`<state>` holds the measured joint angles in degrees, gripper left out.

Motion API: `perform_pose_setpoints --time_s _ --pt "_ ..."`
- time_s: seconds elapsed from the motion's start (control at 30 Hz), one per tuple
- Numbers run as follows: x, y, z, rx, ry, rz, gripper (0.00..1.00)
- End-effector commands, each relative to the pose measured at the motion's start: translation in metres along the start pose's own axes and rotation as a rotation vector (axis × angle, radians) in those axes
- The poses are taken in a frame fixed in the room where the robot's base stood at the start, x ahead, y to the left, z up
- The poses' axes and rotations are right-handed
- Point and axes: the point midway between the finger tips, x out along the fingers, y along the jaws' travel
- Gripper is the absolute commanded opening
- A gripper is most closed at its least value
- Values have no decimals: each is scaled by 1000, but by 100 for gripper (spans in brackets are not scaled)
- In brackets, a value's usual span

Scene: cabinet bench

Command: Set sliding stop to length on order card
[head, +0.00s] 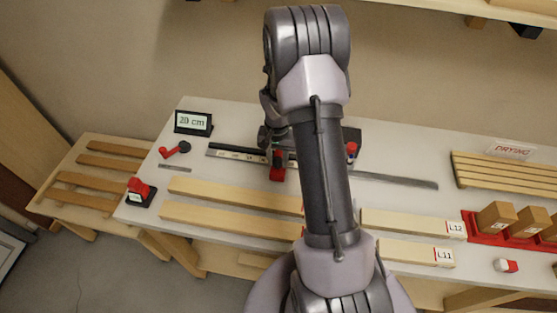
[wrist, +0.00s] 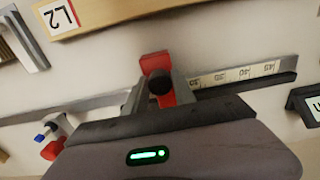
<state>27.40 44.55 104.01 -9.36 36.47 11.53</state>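The order card (head: 193,122) stands at the back left of the bench and seems to read 28 cm; its second digit is not sharp. The sliding stop is red with a dark round knob. It sits on the ruled rail (head: 235,154), its red lower part (head: 277,174) showing below my gripper (head: 277,156) in the head view. In the wrist view the stop (wrist: 154,64) lies between the fingers of my gripper (wrist: 159,84), which fit closely on both sides of the knob. The scale (wrist: 235,76) shows marks near 35, 40 and 45; the stop's exact reading is hidden.
Long wooden strips (head: 230,192) lie along the bench front, some labelled L12 and L11. A red lever (head: 175,150) and a red-topped device (head: 140,190) are at left. A red tray (head: 470,225) with wooden blocks and a slatted drying rack (head: 505,172) are at right.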

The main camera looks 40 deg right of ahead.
Motion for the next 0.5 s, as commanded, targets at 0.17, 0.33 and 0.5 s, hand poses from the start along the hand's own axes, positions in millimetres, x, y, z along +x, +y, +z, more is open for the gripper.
perform_pose_setpoints --time_s 0.17,0.33,0.5 --pt "0 0 0 0 0 0 8" --pt "0 -8 0 -2 1 0 8" --pt "1 -18 0 -1 1 -1 8"
